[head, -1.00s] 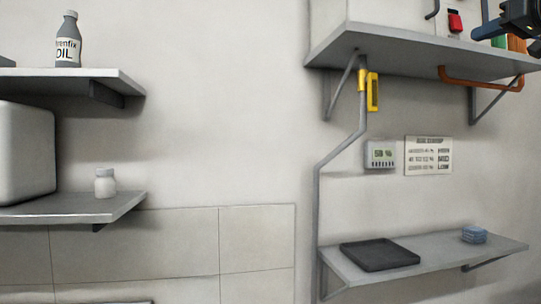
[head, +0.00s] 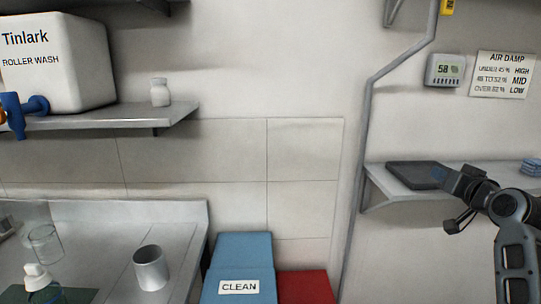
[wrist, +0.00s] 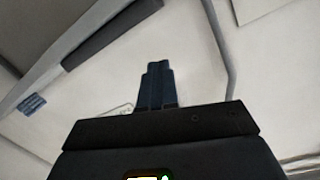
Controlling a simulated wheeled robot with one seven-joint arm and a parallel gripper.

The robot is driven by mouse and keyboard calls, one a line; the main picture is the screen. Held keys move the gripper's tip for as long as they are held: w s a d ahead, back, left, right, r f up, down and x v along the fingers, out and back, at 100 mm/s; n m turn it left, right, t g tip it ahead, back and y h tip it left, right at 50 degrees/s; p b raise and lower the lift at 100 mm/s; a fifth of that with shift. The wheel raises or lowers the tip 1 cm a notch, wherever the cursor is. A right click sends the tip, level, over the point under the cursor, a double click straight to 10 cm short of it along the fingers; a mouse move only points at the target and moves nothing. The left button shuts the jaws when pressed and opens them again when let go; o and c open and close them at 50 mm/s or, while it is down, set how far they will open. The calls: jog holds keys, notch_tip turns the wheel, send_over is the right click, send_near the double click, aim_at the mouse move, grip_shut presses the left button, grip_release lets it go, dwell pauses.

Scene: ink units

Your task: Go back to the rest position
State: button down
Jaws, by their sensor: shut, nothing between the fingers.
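My gripper (wrist: 157,68) shows in the wrist view with its two dark blue fingers together and nothing between them. In the head view my black arm reaches in from the right edge, and my gripper (head: 440,173) points left in front of the right-hand wall shelf (head: 400,192). It overlaps the dark flat tray (head: 408,174) in the picture; I cannot tell how far apart they are.
Blue folded cloths (head: 533,167) lie on the shelf's right part. A grey pipe (head: 368,130) runs down the wall. A humidity meter (head: 445,70) and a sign (head: 500,75) hang above.

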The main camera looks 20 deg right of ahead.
jog(key=s+a+f+n+y, duration=0.1)
jog(key=s+a+f, duration=0.7)
jog(key=a+f, duration=0.25)
jog(key=s+a+f+n, duration=0.1)
jog(key=s+a+f, duration=0.7)
jog(key=a+f, duration=0.3)
jog(key=s+a+n+y, duration=0.2)
jog(key=s+a+n, duration=0.1)
jog(key=s+a, duration=0.95)
jog(key=s+a+r+n+y, duration=0.1)
jog(key=s+a+r, duration=0.1)
jog(key=s, duration=0.5)
jog(key=s+a+r+n+y, duration=0.1)
jog(key=s+r+n, duration=0.1)
jog(key=s+r, duration=0.3)
jog(key=s, duration=0.3)
jog(key=shift+s+a+r+g, duration=0.15)
jog(key=shift+a+r+g, duration=0.15)
jog(key=shift+a+g, duration=0.1)
